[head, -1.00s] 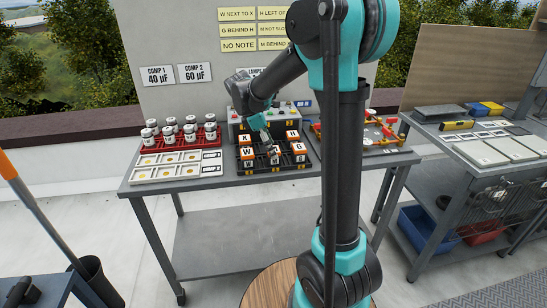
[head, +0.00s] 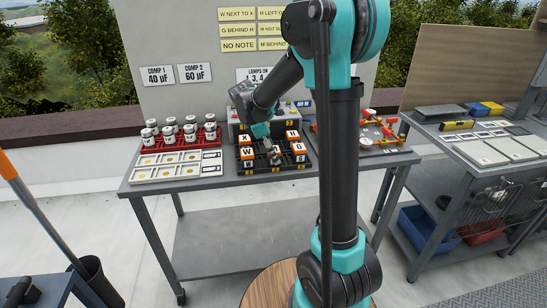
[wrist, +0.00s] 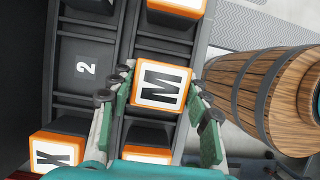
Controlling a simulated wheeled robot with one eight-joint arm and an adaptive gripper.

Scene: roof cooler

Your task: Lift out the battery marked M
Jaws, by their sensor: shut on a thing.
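The battery marked M (wrist: 163,86), white-topped with an orange rim, is between the two green-padded fingers of my gripper (wrist: 160,97) in the wrist view. My gripper is shut on it, one finger at each side. The battery sits over the middle of a black divided tray (wrist: 76,105); I cannot tell whether it has risen from its slot. In the head view my gripper (head: 271,153) is down over this tray and largely hides the battery. A battery marked X (wrist: 57,151) lies to the lower left in the wrist view.
Other orange batteries, one marked W (head: 249,152), stand close around in the tray. A grey box (head: 236,120) is behind it. A red rack of capacitors (head: 206,131) stands left, a red-framed board (head: 368,133) right. Yellow note cards (head: 267,30) hang above.

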